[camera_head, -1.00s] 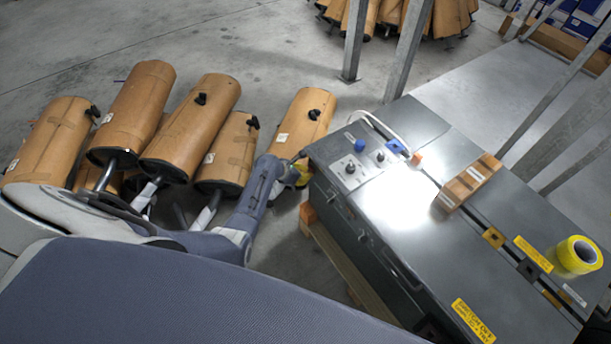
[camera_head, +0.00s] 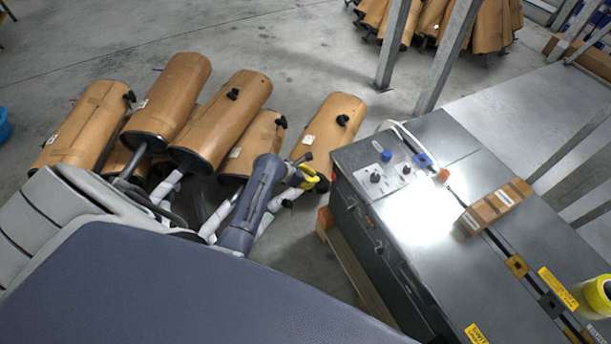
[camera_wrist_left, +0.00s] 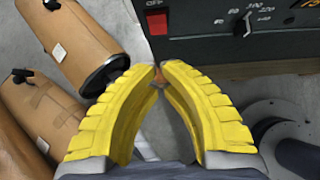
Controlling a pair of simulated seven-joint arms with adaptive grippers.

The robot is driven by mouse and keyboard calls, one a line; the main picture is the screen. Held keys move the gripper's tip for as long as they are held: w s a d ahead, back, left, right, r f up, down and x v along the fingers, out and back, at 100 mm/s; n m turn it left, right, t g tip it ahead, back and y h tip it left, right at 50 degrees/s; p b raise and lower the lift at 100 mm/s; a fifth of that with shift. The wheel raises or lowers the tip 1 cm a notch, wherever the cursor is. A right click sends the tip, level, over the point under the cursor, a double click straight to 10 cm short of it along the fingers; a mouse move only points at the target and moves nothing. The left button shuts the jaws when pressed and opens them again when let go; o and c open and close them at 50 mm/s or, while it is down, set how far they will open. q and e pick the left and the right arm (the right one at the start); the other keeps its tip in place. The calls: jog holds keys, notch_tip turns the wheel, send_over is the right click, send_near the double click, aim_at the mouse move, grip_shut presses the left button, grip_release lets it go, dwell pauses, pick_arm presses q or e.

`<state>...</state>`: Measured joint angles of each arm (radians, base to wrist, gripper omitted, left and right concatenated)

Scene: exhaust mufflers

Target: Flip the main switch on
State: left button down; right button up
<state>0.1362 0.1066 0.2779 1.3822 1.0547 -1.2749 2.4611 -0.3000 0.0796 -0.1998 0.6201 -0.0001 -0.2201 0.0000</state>
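A red switch (camera_wrist_left: 157,22) sits on a dark panel (camera_wrist_left: 200,22) in the left wrist view. A selector knob with numbers (camera_wrist_left: 248,22) is to its right. The switch's on or off position cannot be read. My left gripper (camera_wrist_left: 158,68) has yellow fingers whose tips come together just below the switch, apart from it, with nothing clearly held. My right gripper is not in view.
Brown wrapped mufflers (camera_head: 225,115) lie left of the machine, one (camera_head: 330,135) close to my left gripper. A wooden pallet (camera_head: 350,265) is under the machine. Knobs (camera_head: 376,178), a brown box (camera_head: 497,203) and yellow tape (camera_head: 597,296) are on its top.

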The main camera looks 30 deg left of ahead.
aim_at(334, 176)
pick_arm(q)
jog(key=shift+v, duration=2.1)
jog(key=c, duration=2.1)
grip_release()
jog(key=shift+w+d+r, duration=0.1)
jog(key=shift+w+r, duration=0.05)
grip_shut()
jog(key=shift+s+a+f+g+y, duration=0.3)
jog(key=shift+s+f+g, duration=0.15)
jog(key=shift+g, duration=0.05)
jog(key=w+d+r+x, duration=0.1)
jog(key=x, duration=1.2)
jog(key=shift+w+r, duration=0.35)
jog(key=shift+r, duration=0.05)
